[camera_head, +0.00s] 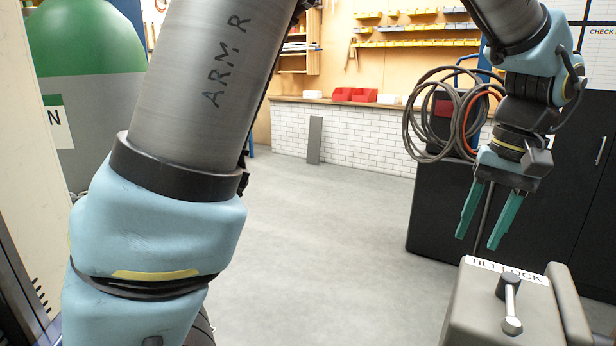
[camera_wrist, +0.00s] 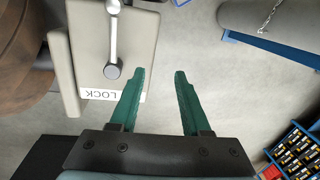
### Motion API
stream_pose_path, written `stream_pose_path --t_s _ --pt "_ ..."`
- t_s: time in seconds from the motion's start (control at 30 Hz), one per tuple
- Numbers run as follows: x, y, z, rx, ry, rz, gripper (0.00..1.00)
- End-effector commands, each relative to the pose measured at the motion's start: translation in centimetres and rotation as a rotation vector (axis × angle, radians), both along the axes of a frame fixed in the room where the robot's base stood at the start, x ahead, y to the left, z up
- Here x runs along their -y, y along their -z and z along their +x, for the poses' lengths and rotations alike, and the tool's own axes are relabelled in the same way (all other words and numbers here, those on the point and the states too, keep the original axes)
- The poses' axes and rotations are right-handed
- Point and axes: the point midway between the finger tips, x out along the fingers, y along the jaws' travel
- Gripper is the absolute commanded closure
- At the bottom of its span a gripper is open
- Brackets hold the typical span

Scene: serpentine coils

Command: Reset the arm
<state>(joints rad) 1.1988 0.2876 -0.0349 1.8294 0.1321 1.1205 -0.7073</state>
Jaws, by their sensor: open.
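My gripper (camera_head: 478,241) hangs at the right of the head view, pointing down, with its two green fingers apart and nothing between them. In the wrist view my gripper (camera_wrist: 161,74) also shows open and empty, with grey floor behind the gap. A large grey arm link of mine marked "ARM R" fills the left of the head view. A grey box labelled TILT LOCK (camera_head: 505,312) with a small lever (camera_head: 510,300) is below my gripper in the head view; the box (camera_wrist: 140,50) is at the upper left in the wrist view. The fingers look apart from it.
Black cabinets (camera_head: 440,205) stand behind my gripper, with coiled hoses (camera_head: 430,120) by them. A green and grey cylinder (camera_head: 85,45) is at the left. Grey floor (camera_head: 330,230) is clear in the middle. A tray of batteries (camera_wrist: 295,150) is at the wrist view's lower right.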

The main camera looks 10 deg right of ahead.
Motion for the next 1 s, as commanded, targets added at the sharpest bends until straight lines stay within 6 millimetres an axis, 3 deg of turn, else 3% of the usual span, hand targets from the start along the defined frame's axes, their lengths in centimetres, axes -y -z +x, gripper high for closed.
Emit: stream_pose_path --t_s 0.03,0.2,0.4,0.6,0.7,0.83,1.0 --pt "-2.4 0.7 2.8 -0.009 -0.043 -0.01 0.53" --pt "-10.3 3.2 9.3 -0.024 -0.137 -0.063 0.53" --pt "-20.7 5.9 13.6 -0.011 -0.256 -0.122 0.53" --pt "-30.9 8.3 14.3 0.032 -0.376 -0.168 0.53" --pt "-34.6 9.1 13.6 0.055 -0.423 -0.179 0.53" --pt "-37.6 9.9 12.7 0.078 -0.464 -0.187 0.53" --pt "-38.9 10.2 12.2 0.09 -0.478 -0.189 0.53"
